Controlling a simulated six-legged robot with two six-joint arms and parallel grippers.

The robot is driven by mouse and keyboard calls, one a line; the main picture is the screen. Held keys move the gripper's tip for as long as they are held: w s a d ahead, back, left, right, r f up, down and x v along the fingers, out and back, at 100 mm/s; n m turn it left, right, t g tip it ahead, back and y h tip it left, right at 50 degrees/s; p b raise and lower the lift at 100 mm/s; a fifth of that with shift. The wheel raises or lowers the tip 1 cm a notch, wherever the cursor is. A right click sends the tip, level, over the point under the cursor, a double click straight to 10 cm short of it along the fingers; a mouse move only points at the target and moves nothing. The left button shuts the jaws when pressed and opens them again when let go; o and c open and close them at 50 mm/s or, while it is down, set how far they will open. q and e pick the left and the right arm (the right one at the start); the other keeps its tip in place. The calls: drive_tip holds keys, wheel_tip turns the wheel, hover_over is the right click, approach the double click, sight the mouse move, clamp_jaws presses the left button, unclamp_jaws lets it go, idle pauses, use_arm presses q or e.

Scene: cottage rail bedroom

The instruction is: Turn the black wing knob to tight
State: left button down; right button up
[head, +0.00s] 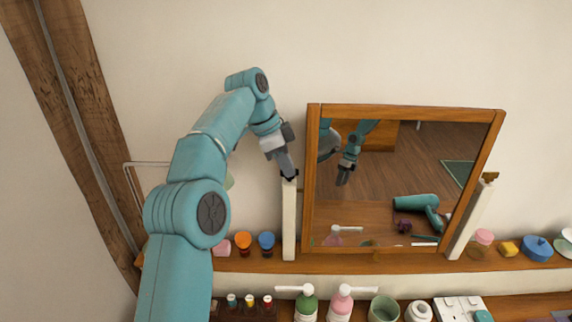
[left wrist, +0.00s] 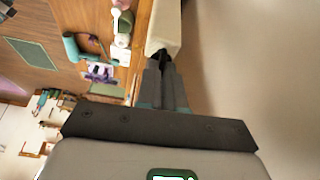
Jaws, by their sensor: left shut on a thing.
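The black wing knob (left wrist: 163,54) is at the top of the cream left post (head: 289,222) of the tilting mirror (head: 312,180). My left gripper (head: 288,173) comes down on it from above, and its fingers are shut on the knob. The left wrist view also shows the gripper's closed fingers (left wrist: 163,70) at the post's end. The fingers hide most of the knob, so its turn angle cannot be told. The mirror's wooden frame stands tilted between its two posts. My right gripper is not in view.
A brown knob (head: 490,176) sits on the right post (head: 472,220). Small coloured items line the wooden shelf (head: 355,262). A green pump bottle (head: 306,304), a pink pump bottle (head: 340,304) and a green cup (head: 383,309) stand lower in front. The wall above is bare.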

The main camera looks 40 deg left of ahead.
use_arm(q)
drive_tip(key=shift+f+m+h, duration=0.15)
drive_tip(key=shift+m+h, duration=0.15)
drive_tip(key=shift+m, duration=0.5)
drive_tip(key=c, duration=1.3)
unclamp_jaws()
drive_tip(key=shift+o, duration=0.2)
drive_tip(key=shift+w+d+g, duration=0.1)
drive_tip(key=shift+w+g, duration=0.05)
drive_tip(key=shift+g, duration=0.15)
